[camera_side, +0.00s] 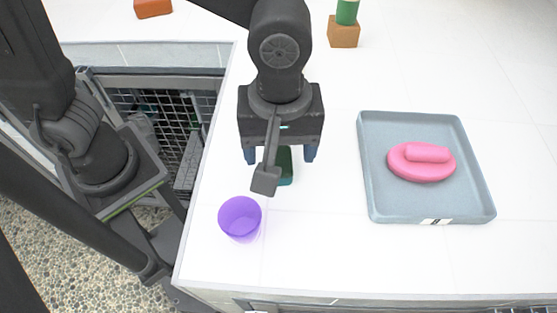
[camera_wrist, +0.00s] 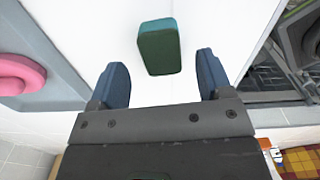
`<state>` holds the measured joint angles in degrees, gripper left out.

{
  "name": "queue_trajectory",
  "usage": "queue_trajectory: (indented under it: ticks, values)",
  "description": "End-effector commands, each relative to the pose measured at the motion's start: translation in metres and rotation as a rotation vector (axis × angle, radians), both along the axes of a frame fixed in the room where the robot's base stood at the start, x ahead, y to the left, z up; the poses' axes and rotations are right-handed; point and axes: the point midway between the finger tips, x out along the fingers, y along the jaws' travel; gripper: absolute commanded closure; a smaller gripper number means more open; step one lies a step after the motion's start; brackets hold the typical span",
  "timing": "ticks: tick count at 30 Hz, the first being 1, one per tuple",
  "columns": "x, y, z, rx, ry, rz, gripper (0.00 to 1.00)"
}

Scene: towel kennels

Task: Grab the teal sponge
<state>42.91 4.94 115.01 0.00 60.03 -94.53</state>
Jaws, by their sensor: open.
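The teal sponge (camera_wrist: 160,50) lies on the white table, a small block with a dark green face and teal sides. In the side view the sponge (camera_side: 286,166) is partly hidden behind my gripper (camera_side: 281,156). My gripper is open and empty, its two blue fingers spread wide. In the wrist view the sponge is just beyond and between the fingertips of my gripper (camera_wrist: 160,72), and I see no contact.
A purple cup (camera_side: 240,217) stands in front of the sponge, to its left. A grey tray (camera_side: 372,190) holding a pink object (camera_side: 422,162) lies to the right. Behind are an orange-brown block (camera_side: 153,8) and a brown block (camera_side: 343,32) with a green item on top. A wire kennel (camera_side: 160,105) is left.

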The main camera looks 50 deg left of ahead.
Motion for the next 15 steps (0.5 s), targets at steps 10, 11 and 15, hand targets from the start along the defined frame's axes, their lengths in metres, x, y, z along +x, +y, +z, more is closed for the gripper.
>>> queue_trajectory:
  ticks: [10, 11, 15]
  values:
    - [-0.002, 0.001, -0.034, 0.000, 0.000, 0.000, 0.28]
    - [-0.002, 0.001, -0.034, 0.000, 0.000, 0.000, 0.28]
    - [-0.002, 0.001, -0.033, 0.000, 0.000, 0.000, 0.29]
